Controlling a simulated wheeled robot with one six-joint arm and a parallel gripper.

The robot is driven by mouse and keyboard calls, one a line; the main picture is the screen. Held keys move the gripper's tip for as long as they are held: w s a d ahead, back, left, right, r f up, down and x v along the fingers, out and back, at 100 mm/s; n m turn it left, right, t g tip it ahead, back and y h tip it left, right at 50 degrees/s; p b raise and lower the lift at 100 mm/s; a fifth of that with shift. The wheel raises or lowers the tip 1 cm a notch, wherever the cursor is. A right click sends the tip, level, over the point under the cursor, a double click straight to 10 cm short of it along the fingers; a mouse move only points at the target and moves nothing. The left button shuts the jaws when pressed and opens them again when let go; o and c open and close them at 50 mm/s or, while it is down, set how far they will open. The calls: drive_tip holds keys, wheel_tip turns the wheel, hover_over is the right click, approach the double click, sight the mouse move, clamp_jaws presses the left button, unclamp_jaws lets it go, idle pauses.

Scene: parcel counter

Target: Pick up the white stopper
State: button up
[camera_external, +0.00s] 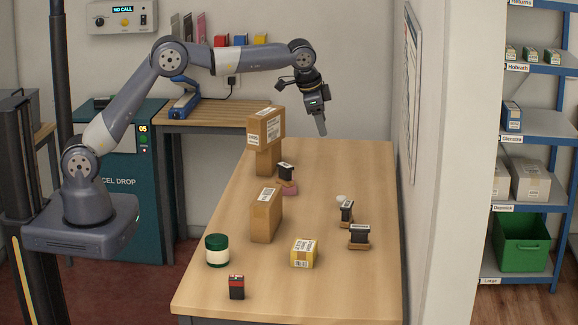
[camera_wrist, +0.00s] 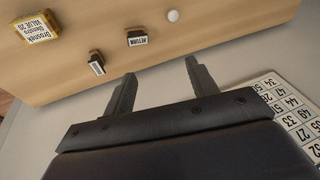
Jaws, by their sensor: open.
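The white stopper (camera_external: 341,198) is a small pale round thing on the counter's right half, just behind a black-topped stamp. In the wrist view the stopper (camera_wrist: 173,15) shows as a small white disc near the top, beyond my fingertips and near the counter's edge. My gripper (camera_external: 322,131) hangs above the far right part of the counter, well above and behind the stopper. In the wrist view my gripper (camera_wrist: 158,75) has its two fingers spread apart with nothing between them.
Stamps stand near the stopper: one labelled RETURN (camera_wrist: 137,38) and another (camera_external: 359,236). A yellow box (camera_external: 304,253), a tall brown carton (camera_external: 266,215) and stacked cartons (camera_external: 265,130) stand on the counter (camera_external: 330,290). A wall bounds its right side.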

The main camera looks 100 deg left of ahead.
wheel_tip(320, 180, down, 9)
drive_tip(key=w+d+n+t+h+b, duration=0.25)
drive_tip(key=n+h+b, duration=0.2)
drive_tip(key=n, duration=0.25)
drive_tip(key=n+t+y+b, duration=0.3)
drive_tip(key=n+t+b, duration=0.65)
drive_tip(key=n, duration=1.95)
hover_over(335, 206)
drive_tip(key=s+b, duration=0.1)
drive_tip(key=s, duration=0.2)
wheel_tip(335, 206, down, 11)
drive_tip(key=g, duration=0.1)
drive_tip(key=f, duration=0.2)
drive_tip(key=f+b, duration=0.1)
drive_tip(key=f, duration=0.1)
drive_tip(key=shift+w+d+f, duration=0.1)
drive_tip(key=shift+d, duration=0.1)
wheel_tip(335, 206, down, 3)
drive_tip(key=shift+r+b, duration=0.1)
drive_tip(key=shift+b, duration=0.3)
drive_tip(key=shift+p+x, duration=0.4)
drive_tip(key=shift+x, duration=0.7)
drive_tip(key=shift+w, duration=0.45)
